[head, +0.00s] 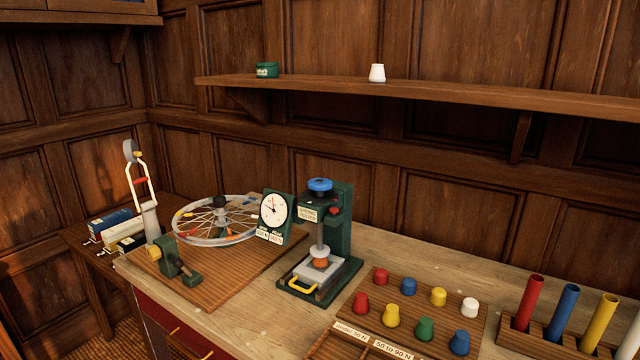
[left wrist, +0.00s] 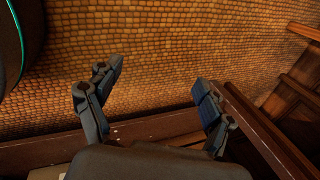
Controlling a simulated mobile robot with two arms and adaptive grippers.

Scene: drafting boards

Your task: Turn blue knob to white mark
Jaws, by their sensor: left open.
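A blue knob (head: 320,185) sits on top of a green press (head: 343,225) in the middle of the head view. I cannot make out a white mark on or near the knob. My left gripper (left wrist: 157,75) is open and empty in the left wrist view, above a woven-looking floor and away from the knob. Neither gripper shows in the head view.
A spoked wheel (head: 215,222) and a green clamp (head: 178,265) stand on a board left of the press. A wooden tray (head: 345,310) with several coloured knobs lies at its right, then a rack of coloured tubes (head: 565,312). A shelf (head: 460,93) runs above.

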